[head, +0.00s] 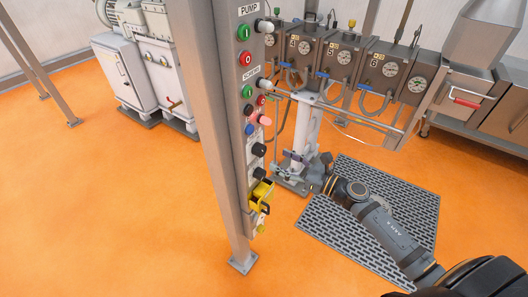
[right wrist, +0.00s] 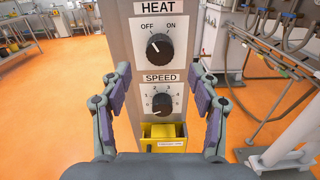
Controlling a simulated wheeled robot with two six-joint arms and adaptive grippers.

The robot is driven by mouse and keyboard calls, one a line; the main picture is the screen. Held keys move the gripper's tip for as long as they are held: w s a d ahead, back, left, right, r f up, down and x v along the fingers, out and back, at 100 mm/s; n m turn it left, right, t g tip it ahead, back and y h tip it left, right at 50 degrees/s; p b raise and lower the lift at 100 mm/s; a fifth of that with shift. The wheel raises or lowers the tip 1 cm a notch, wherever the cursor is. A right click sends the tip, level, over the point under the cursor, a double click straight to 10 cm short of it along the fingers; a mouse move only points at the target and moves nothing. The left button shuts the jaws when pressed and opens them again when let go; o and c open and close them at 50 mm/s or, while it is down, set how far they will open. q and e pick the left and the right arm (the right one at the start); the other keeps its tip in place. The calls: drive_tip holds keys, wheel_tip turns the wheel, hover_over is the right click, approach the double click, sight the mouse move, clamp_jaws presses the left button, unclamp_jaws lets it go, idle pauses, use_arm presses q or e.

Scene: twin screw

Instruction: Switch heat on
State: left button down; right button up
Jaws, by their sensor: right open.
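In the head view, this knob (head: 258,150) is on the side of the post. My right gripper (right wrist: 162,78) is open and empty, with one finger on each side of the panel. The HEAT knob lies ahead of and above the fingertips, apart from them. In the head view, my right gripper (head: 291,160) is to the right of the post. My left gripper is not in view.
The black SPEED knob (right wrist: 162,103) is just below the HEAT knob, with a yellow box (right wrist: 163,135) under it. Coloured PUMP and SCREWS buttons (head: 246,60) are higher on the post (head: 205,120). A machine (head: 345,70) with rods and hoses stands at right.

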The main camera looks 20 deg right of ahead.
sight(264, 152)
drive_tip(key=p+x, duration=0.1)
drive_tip(key=x, duration=0.2)
drive_tip(key=p+x, duration=0.1)
drive_tip(key=x, duration=0.2)
drive_tip(key=shift+w+r, duration=0.1)
drive_tip(key=shift+r, duration=0.1)
drive_tip(key=shift+w+a+f, duration=0.15)
drive_tip(key=shift+w+a, duration=0.3)
drive_tip(key=c, duration=1.2)
